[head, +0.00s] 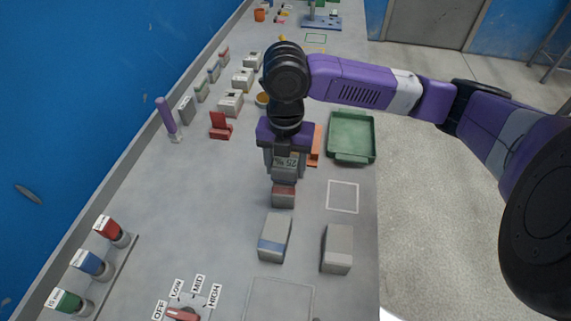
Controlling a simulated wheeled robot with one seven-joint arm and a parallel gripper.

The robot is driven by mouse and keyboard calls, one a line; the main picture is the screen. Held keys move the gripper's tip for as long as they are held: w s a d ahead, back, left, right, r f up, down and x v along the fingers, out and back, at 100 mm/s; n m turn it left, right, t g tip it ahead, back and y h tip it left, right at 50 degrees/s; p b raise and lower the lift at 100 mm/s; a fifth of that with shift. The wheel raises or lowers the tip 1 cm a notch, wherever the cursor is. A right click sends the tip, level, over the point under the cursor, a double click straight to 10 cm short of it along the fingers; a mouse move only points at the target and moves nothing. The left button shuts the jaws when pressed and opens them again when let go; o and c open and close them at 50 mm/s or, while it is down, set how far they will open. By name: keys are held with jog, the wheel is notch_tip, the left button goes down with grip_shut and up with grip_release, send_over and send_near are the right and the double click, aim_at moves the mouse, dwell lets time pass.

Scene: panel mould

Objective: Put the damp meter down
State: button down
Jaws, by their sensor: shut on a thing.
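My gripper (284,150) is over the middle of the bench, pointing down and shut on the damp meter. The damp meter (287,162) is a small grey device with a display that seems to read 25 %. It is upright between the fingers, which hide its sides. A small block with a red-brown top (284,191) shows just below the meter. I cannot tell whether the meter touches it.
A grey block with a blue band (274,238) and a plain grey block (337,248) stand nearer. A white outlined square (342,196) is empty at right. A green tray (352,137), an orange piece (316,145) and a red holder (220,126) stand farther back.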

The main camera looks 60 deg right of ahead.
aim_at(286, 162)
jog(key=shift+f, duration=0.2)
jog(key=shift+c, duration=2.4)
grip_release()
jog(key=shift+r, duration=0.2)
notch_tip(286, 162, up, 12)
